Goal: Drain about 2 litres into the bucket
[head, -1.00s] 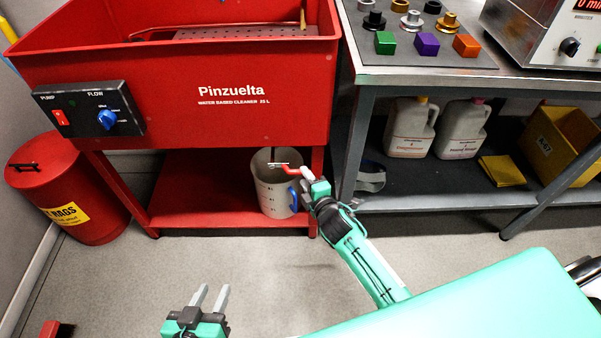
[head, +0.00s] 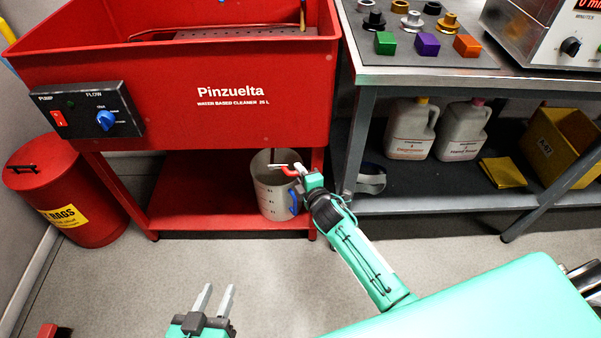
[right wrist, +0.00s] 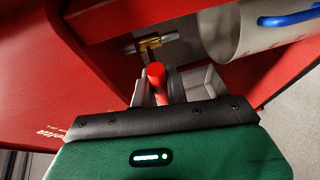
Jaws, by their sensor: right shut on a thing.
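The grey bucket (head: 273,205), with level marks and a blue handle (head: 295,200), stands on the red lower shelf under the red Pinzuelta washer tank (head: 200,90). A red drain-valve lever (head: 289,171) sits above the bucket's rim. In the right wrist view the lever (right wrist: 157,77) points toward me from a brass valve (right wrist: 149,43). My right gripper (head: 300,175) is shut on the lever; its jaws (right wrist: 160,88) flank it. The bucket's side (right wrist: 270,35) shows at upper right there. Liquid level and flow cannot be made out. My left gripper (head: 213,300) is open and empty above the floor.
A red rag bin (head: 65,190) stands left of the washer. A steel bench (head: 430,75) is at right, with white jugs (head: 412,130) and a yellow bin (head: 560,140) on its lower shelf. The floor in front is mostly clear.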

